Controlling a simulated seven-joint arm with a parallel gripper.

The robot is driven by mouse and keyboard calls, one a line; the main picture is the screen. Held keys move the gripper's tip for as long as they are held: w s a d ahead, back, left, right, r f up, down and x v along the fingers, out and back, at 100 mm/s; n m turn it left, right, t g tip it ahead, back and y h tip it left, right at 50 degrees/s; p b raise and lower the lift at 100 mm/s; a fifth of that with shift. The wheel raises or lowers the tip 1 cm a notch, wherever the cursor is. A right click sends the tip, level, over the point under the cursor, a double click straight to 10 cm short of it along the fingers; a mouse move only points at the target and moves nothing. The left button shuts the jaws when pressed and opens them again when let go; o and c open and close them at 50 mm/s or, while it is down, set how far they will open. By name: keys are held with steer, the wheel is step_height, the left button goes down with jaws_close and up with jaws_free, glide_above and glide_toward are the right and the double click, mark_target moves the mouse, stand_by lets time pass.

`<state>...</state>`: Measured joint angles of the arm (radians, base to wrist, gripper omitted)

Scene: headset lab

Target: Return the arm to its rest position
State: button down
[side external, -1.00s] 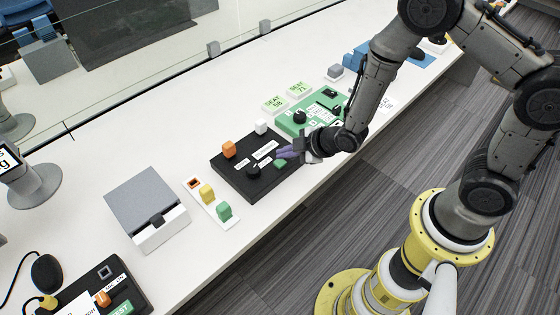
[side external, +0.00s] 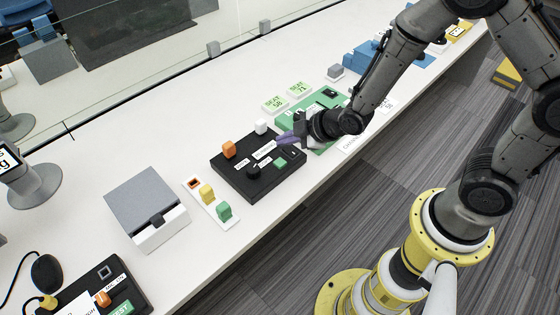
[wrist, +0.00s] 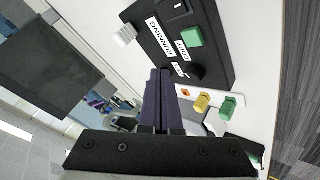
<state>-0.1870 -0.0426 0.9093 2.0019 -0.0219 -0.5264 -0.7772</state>
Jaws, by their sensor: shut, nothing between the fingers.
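My gripper (side external: 283,140) has purple fingers and is shut and empty. In the side external view it hangs over the right end of the black panel (side external: 232,180), close to the green panel (side external: 327,148). The black panel carries an orange block, a white block, a black knob and a green button (side external: 280,162). In the wrist view the shut fingers (wrist: 159,75) point away from the camera, beside the black panel (wrist: 215,60) with its green button (wrist: 191,37) and a label reading RUNNING.
A strip with yellow (side external: 207,193) and green (side external: 224,210) blocks lies left of the black panel. A grey-lidded box (side external: 148,200) stands further left. Green SEAT signs (side external: 274,103) stand behind the green panel. A glass screen lines the table's back. White table (side external: 170,130) behind the panels is clear.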

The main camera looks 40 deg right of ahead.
stand_by(0.5)
steer(key=shift+w+d+r, duration=0.1)
steer(key=shift+d+r, duration=0.05)
steer(key=shift+r, duration=0.05)
steer(key=d+r+m+t+h, duration=0.1)
steer(key=d+r+t, duration=0.1)
steer(key=r, duration=0.9)
steer(key=d+r+m+t, duration=0.1)
steer(key=d+r+m, duration=0.15)
steer(key=r, duration=0.85)
steer(key=s+d+r+m+g+h, duration=0.1)
steer(key=s+d+r+m, duration=0.1)
steer(key=s, duration=0.6)
steer(key=s+d+r+m+g, duration=0.1)
steer(key=s+r+m, duration=0.2)
steer(key=s, duration=0.4)
steer(key=s+f+m+g, duration=0.3)
steer(key=s+f, duration=0.3)
steer(key=s, duration=0.3)
steer(key=shift+s+g, duration=0.3)
steer(key=shift+g, duration=0.4)
